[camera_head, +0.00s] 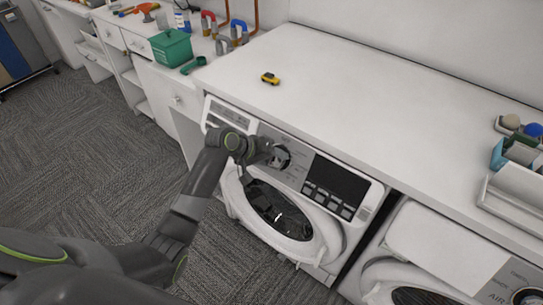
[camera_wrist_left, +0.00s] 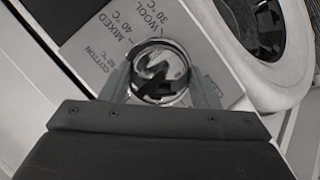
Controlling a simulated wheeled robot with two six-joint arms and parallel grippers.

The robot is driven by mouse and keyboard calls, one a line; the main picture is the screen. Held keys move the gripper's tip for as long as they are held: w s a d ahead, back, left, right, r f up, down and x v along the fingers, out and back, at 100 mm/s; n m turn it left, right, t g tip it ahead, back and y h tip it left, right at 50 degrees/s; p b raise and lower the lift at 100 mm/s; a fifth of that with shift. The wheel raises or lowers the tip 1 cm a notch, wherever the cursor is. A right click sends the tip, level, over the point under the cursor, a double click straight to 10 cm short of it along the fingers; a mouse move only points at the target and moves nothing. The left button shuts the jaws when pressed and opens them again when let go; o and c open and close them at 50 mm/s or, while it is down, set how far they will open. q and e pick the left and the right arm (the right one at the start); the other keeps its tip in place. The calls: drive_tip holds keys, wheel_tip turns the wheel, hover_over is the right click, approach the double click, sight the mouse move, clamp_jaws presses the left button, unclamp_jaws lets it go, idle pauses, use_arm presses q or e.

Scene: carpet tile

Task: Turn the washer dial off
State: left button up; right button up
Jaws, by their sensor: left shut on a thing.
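The washer (camera_head: 330,222) stands under the white counter, with its round door below the control panel. Its dial (camera_head: 281,157) is a round metallic knob on the panel, left of the dark display. My left gripper (camera_head: 268,154) is at the dial. In the left wrist view the dial (camera_wrist_left: 160,75) sits between the two fingers of my left gripper (camera_wrist_left: 160,88), which are shut on it. Printed labels such as WOOL, MIXED and COTTON show beside the dial. The dial's pointer position cannot be told. My right gripper is not in view.
A second machine (camera_head: 425,245) stands to the right of the washer. Carpet lies open at the left.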

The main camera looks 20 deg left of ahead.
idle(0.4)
use_arm(q)
drive_tip(key=o, duration=1)
drive_tip(key=b+v, duration=0.1)
drive_tip(key=v, duration=1.6)
drive_tip(key=shift+s+a, duration=0.1)
drive_tip(key=shift+s, duration=0.15)
